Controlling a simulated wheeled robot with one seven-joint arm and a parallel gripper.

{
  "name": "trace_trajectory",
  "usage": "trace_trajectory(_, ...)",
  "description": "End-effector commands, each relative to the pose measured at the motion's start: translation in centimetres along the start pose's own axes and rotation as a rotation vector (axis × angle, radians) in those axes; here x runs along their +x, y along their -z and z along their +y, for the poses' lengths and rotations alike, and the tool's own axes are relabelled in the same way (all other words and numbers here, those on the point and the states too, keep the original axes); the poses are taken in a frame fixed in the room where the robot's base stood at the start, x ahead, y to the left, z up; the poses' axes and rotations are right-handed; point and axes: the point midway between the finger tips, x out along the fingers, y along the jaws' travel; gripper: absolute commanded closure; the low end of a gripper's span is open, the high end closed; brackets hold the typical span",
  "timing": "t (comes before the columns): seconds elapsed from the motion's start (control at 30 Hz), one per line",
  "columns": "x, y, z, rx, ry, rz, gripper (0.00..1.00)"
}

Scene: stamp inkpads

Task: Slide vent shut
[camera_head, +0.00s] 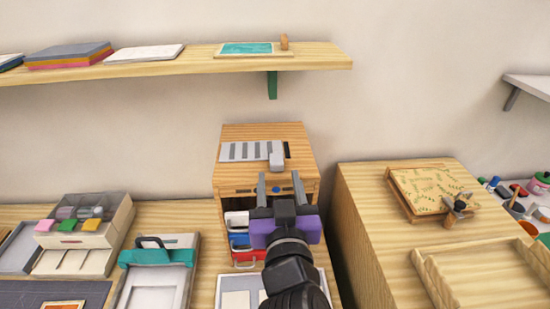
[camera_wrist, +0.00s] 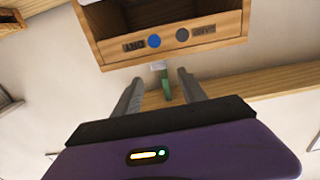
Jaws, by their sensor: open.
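The vent (camera_head: 252,150) is a grey slotted plate on top of a wooden cabinet (camera_head: 262,132), with several dark slots showing. A light grey block-shaped tab (camera_head: 277,160) stands at its right end, with a narrow dark gap just beyond it. My gripper (camera_head: 279,184) is open and empty, its two fingers apart in front of the cabinet, below and nearer than the tab. The wrist view shows my gripper (camera_wrist: 160,92) below the cabinet front (camera_wrist: 225,27), which carries a blue button (camera_wrist: 153,41) and a grey button (camera_wrist: 182,35). The vent is not visible there.
Red and blue trays (camera_head: 243,240) sit in the cabinet's open lower part. A wall shelf (camera_head: 190,66) runs above. A teal-clamped tray (camera_head: 160,265) stands to the left. A higher wooden bench (camera_head: 365,240) stands close on the right with a patterned board (camera_head: 430,185).

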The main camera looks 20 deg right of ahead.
Motion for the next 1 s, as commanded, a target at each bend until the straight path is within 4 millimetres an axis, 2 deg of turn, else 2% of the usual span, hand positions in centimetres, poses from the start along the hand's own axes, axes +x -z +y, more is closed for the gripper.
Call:
trace_trajectory(0.17,1.2,0.0,0.1,0.021,-0.005,-0.008,0.51)
trace_trajectory(0.4,4.9,0.1,0.1,0.02,-0.003,-0.008,0.51)
trace_trajectory(0.6,7.1,-0.1,0.1,0.019,-0.001,-0.007,0.51)
trace_trajectory(0.97,7.8,-0.2,0.1,0.019,-0.001,-0.007,0.51)
trace_trajectory(1.0,7.8,-0.2,0.1,0.019,-0.001,-0.007,0.55)
